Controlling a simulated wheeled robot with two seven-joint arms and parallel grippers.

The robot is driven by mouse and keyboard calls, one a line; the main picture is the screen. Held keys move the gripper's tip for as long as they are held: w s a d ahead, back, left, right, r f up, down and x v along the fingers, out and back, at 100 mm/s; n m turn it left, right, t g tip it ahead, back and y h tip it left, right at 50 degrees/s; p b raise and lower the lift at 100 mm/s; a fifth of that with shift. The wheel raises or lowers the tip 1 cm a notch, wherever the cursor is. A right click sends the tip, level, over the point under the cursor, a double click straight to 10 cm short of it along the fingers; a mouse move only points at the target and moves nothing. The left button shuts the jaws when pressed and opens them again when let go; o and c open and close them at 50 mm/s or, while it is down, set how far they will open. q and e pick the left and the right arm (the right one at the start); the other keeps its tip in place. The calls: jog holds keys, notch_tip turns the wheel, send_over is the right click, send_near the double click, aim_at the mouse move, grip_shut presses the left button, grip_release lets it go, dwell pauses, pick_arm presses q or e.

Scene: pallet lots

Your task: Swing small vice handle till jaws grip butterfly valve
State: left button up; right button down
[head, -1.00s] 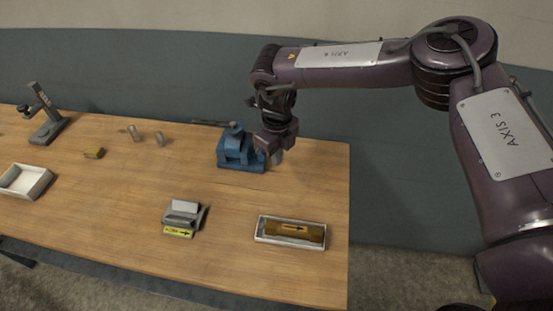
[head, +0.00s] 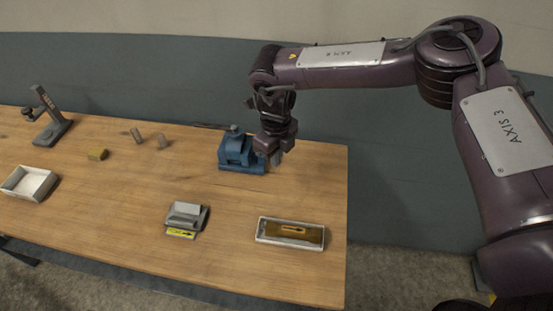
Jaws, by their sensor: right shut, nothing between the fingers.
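The small blue vice (head: 236,151) stands near the back right of the wooden table. A thin dark bar, which looks like its handle (head: 209,126), reaches left from behind the vice top. My right gripper (head: 274,158) points down at the right side of the vice, close to it; I cannot tell whether they touch. The gripper is shut and empty. It hides part of the vice's right end, so the jaws are hard to make out. I cannot pick out the butterfly valve for certain. My left gripper is out of view.
A white tray with a brown piece (head: 290,233) lies at the front right. A grey block with a yellow label (head: 186,218) is left of it.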

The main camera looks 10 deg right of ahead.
notch_tip(320, 180, up, 7)
jog(key=p, duration=0.4)
jog(key=shift+p, duration=0.4)
